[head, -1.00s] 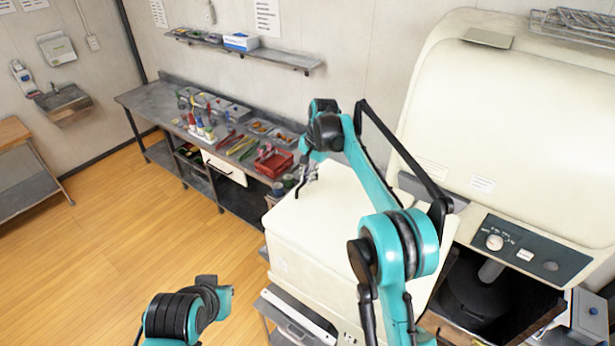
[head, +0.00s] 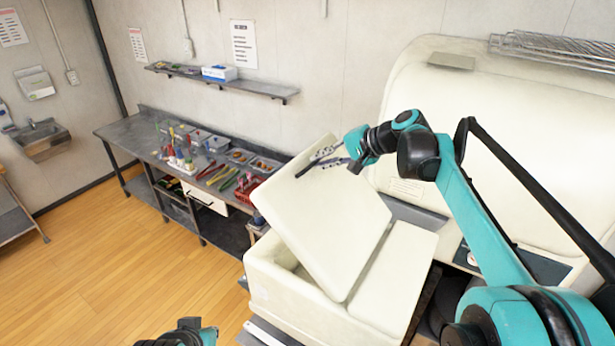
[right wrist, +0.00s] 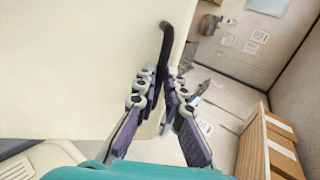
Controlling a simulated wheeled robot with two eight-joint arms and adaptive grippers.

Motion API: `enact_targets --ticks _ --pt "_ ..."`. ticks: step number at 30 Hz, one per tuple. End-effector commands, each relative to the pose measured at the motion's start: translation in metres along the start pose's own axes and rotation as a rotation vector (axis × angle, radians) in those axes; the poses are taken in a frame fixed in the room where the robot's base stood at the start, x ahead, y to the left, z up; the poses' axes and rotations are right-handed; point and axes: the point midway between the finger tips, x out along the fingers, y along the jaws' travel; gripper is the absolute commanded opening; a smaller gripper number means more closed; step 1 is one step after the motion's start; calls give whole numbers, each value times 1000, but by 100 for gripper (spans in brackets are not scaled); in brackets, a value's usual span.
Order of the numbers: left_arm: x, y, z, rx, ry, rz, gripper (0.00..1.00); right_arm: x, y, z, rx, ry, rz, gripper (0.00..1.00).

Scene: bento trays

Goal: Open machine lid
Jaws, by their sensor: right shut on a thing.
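The cream machine lid (head: 325,215) stands tilted up over the cream machine box (head: 280,295), and a dark gap shows below its left side. It fills the left of the right wrist view (right wrist: 70,70). My right gripper (head: 325,158) is at the lid's raised upper edge. In the right wrist view, its fingers (right wrist: 163,85) are shut around the black curved handle (right wrist: 166,45) on the lid. Part of my left arm shows at the bottom left of the head view; its gripper is out of view.
A large cream rounded machine (head: 420,90) stands behind, with a wire rack (head: 555,50) on top. A grey counter (head: 125,135) with bottles, utensils and trays runs along the wall to the left, below a wall shelf (head: 190,78). The wooden floor (head: 110,255) at left is clear.

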Motion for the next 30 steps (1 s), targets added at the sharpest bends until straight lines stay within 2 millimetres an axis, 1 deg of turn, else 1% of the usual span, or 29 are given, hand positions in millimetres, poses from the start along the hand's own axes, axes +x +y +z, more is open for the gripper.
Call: enact_targets --ticks 1,5,8,12,18,24,30 --pt "5 0 3 0 0 0 0 -13 4 -1 4 5 -43 0" --pt "13 0 9 0 0 0 0 -48 7 -2 4 6 -166 0" --pt "20 0 14 0 0 0 0 -75 14 -2 4 7 -261 0" --pt "32 0 23 0 0 0 0 -113 28 -2 2 6 -394 0" --pt "52 0 37 0 0 0 0 -161 55 -1 1 6 -575 0" --pt "70 0 50 0 0 0 0 -198 82 0 0 3 -724 0" --pt "83 0 59 0 0 0 0 -220 103 0 0 1 -827 0"
